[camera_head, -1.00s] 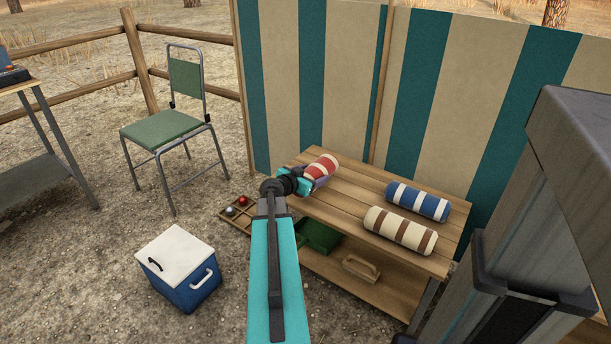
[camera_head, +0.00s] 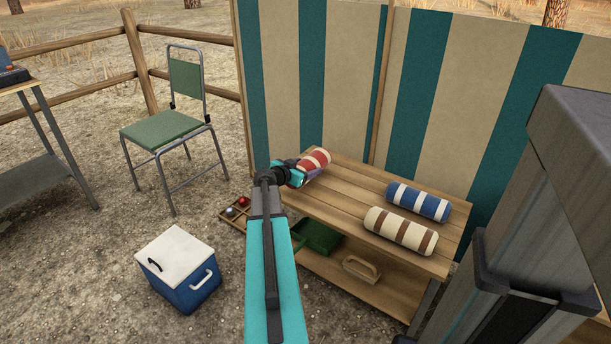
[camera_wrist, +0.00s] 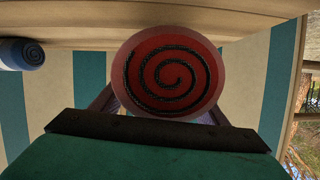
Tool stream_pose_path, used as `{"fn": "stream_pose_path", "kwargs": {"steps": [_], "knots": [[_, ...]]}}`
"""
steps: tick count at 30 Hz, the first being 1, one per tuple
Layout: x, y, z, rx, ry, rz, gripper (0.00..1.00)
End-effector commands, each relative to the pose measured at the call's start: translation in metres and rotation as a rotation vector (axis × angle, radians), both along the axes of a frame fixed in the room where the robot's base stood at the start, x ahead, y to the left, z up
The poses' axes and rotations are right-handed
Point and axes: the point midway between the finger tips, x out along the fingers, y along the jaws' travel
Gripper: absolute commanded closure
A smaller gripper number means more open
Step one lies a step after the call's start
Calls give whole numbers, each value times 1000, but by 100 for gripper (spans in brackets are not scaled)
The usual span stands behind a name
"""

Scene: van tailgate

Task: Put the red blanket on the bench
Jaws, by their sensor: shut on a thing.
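The red blanket (camera_head: 314,160) is a roll with white bands at the far left end of the wooden bench (camera_head: 350,196). My gripper (camera_head: 303,173) is shut on it, at its near side. In the wrist view the round end of the red blanket (camera_wrist: 168,70), with a dark spiral, sits between my gripper's fingers (camera_wrist: 165,105). The blanket is at or just above the bench top; I cannot tell whether it touches. Part of the blanket is hidden behind my gripper.
A blue rolled blanket (camera_head: 418,201) and a cream and brown one (camera_head: 401,231) lie on the bench's right part. The bench top between them and the red blanket is clear. A striped screen (camera_head: 450,90) stands behind. A cooler (camera_head: 180,270) and a green chair (camera_head: 165,127) stand left.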

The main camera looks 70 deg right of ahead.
Motion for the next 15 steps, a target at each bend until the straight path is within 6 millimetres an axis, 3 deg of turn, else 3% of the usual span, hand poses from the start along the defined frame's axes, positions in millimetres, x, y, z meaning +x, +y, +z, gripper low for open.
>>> {"fn": "stream_pose_path", "kwargs": {"steps": [10, 15], "knots": [[0, -1, -30, -1, 1, 0, 65], [0, 0, -35, -1, 0, 1, 65]]}}
